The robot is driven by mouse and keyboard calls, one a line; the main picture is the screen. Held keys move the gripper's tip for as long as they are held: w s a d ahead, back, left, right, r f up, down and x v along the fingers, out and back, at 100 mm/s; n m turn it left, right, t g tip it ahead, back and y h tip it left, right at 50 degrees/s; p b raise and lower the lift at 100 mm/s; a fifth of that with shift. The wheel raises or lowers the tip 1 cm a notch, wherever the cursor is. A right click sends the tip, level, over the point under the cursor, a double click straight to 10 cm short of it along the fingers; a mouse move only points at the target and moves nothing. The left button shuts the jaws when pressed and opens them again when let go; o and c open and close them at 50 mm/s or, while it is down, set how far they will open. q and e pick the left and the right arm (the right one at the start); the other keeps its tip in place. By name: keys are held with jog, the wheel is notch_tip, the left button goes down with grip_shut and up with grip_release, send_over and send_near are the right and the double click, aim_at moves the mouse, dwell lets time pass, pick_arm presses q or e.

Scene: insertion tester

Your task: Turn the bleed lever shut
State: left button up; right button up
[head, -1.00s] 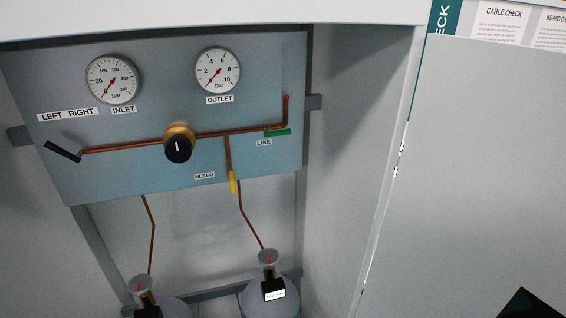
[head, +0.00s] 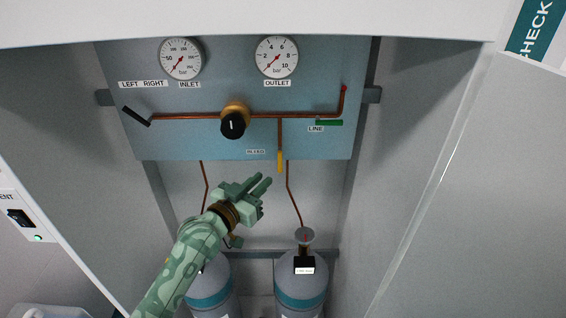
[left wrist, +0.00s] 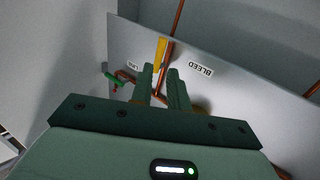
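The yellow bleed lever (head: 280,161) hangs down, in line with the short copper branch above it, right of the BLEED label (head: 255,152). The lever also shows in the left wrist view (left wrist: 160,52), just beyond the fingertips, with the BLEED label (left wrist: 201,69) to its right. My left gripper (head: 264,184) is a little below and left of the lever in the head view, apart from it. Its two fingers (left wrist: 160,72) have a gap between them with nothing held. My right gripper is not in view.
The blue panel carries the inlet gauge (head: 181,59), outlet gauge (head: 277,57), black knob (head: 233,125), black lever (head: 137,116) and green line lever (head: 329,123). Gas cylinders (head: 302,287) stand below. Cabinet walls close in the sides.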

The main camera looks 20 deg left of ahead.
aim_at(280, 164)
pick_arm(q)
jog(key=x, duration=0.9)
jog(key=shift+f, duration=0.1)
grip_shut()
